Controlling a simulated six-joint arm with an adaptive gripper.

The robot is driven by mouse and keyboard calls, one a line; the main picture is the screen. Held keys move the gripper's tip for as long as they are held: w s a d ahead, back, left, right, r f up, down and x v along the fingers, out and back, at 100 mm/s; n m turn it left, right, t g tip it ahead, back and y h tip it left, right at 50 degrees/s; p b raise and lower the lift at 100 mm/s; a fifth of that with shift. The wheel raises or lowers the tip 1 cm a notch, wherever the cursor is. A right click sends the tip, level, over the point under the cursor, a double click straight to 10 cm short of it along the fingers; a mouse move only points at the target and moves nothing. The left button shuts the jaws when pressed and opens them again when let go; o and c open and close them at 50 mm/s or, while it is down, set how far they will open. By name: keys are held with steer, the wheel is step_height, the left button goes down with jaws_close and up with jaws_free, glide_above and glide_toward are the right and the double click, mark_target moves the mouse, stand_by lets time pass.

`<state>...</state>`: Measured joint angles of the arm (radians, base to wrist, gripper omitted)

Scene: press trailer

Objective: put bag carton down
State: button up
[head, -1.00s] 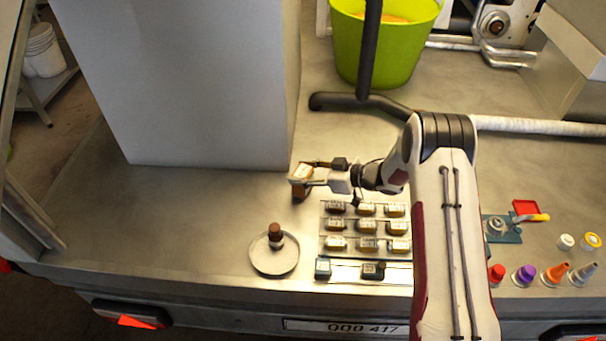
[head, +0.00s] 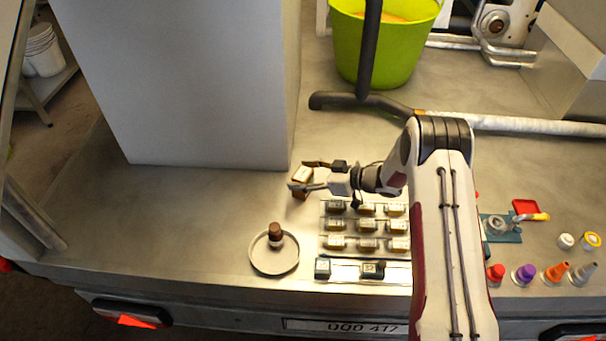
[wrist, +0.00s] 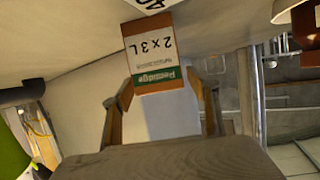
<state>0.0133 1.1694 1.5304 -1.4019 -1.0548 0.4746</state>
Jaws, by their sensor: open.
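The bag carton (head: 302,174) is a small brown box with a pale face. In the head view it rests on the metal deck, just beyond the upper left corner of the block rack. In the wrist view the carton (wrist: 157,50) shows a white label reading "2 x 3 L", upside down, with a green band. My gripper (head: 303,176) is open. Its fingers are apart on both sides of the carton, which still lies between their tips. The carton's underside is hidden.
A rack (head: 321,226) of several small blocks stands close below the gripper. A round dish (head: 262,268) with a brown-topped piece is lower left. A tall grey box (head: 190,80) stands behind. A green bucket (head: 380,50) is farther back. Bare deck (head: 190,215) lies left.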

steer(key=shift+r, duration=0.1)
steer(key=shift+s+d+r, duration=0.15)
steer(key=shift+d+r, duration=0.1)
steer(key=shift+d, duration=0.15)
steer(key=v, duration=1.1)
stand_by(0.5)
